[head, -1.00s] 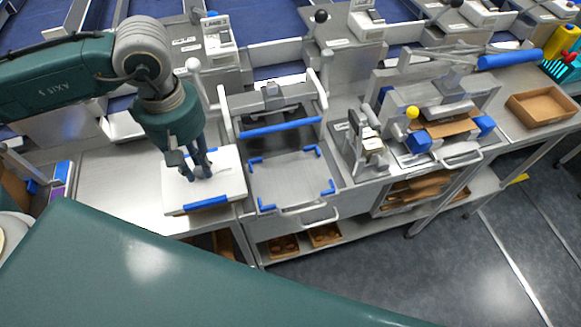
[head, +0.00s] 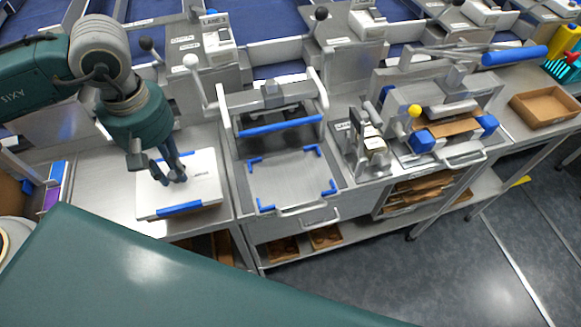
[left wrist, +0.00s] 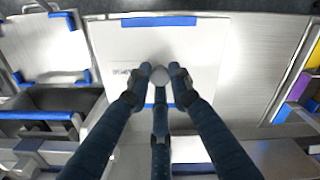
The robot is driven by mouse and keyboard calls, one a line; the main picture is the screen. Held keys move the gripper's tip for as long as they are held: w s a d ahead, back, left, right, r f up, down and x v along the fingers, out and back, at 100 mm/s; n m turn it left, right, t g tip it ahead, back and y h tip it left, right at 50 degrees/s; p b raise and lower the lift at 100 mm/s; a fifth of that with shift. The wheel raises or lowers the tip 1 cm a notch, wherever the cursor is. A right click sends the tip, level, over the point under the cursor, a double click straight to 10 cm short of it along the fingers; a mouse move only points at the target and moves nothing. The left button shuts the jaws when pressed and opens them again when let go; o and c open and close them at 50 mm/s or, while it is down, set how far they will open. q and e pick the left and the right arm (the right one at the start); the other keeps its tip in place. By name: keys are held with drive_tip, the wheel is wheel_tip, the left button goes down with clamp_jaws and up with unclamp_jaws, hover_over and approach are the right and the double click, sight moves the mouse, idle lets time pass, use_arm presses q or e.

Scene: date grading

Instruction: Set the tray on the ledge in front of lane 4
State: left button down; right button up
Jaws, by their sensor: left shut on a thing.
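The tray appears to be the flat white slab (head: 200,190) with blue edge strips, at the left of the steel bench in the head view. It also fills the upper middle of the left wrist view (left wrist: 200,45), with small dark print and a round grey knob (left wrist: 160,75) at its middle. My left gripper (head: 177,180) points down at the slab's middle, its fingers shut around the knob. The slab looks level; I cannot tell whether it touches the bench. A lane sign (head: 214,19) stands behind, its number unclear. My right gripper is out of view.
Right of the slab is a station with a steel plate and blue corner guides (head: 290,180), with a white-knobbed lever (head: 191,61) close by. A lever press (head: 450,120) and an open brown box (head: 545,106) stand farther right. Bare bench (head: 105,180) lies left of the slab.

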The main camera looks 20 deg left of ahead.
sight(152, 186)
use_arm(q)
drive_tip(key=shift+s+a+f+b, duration=0.1)
drive_tip(key=shift+s+a+b, duration=0.4)
drive_tip(key=shift+a, duration=0.4)
drive_tip(key=shift+s+a+b, duration=0.35)
drive_tip(key=shift+s+a, duration=0.25)
drive_tip(key=shift+a, duration=0.3)
drive_tip(key=shift+s+a, duration=0.3)
drive_tip(key=shift+a, duration=0.15)
drive_tip(key=shift+f+b, duration=2.35)
drive_tip(key=shift+b, duration=0.6)
drive_tip(key=shift+f, duration=0.15)
drive_tip(key=shift+a+f, duration=0.1)
drive_tip(key=c, duration=1.5)
unclamp_jaws()
drive_tip(key=shift+b, duration=0.3)
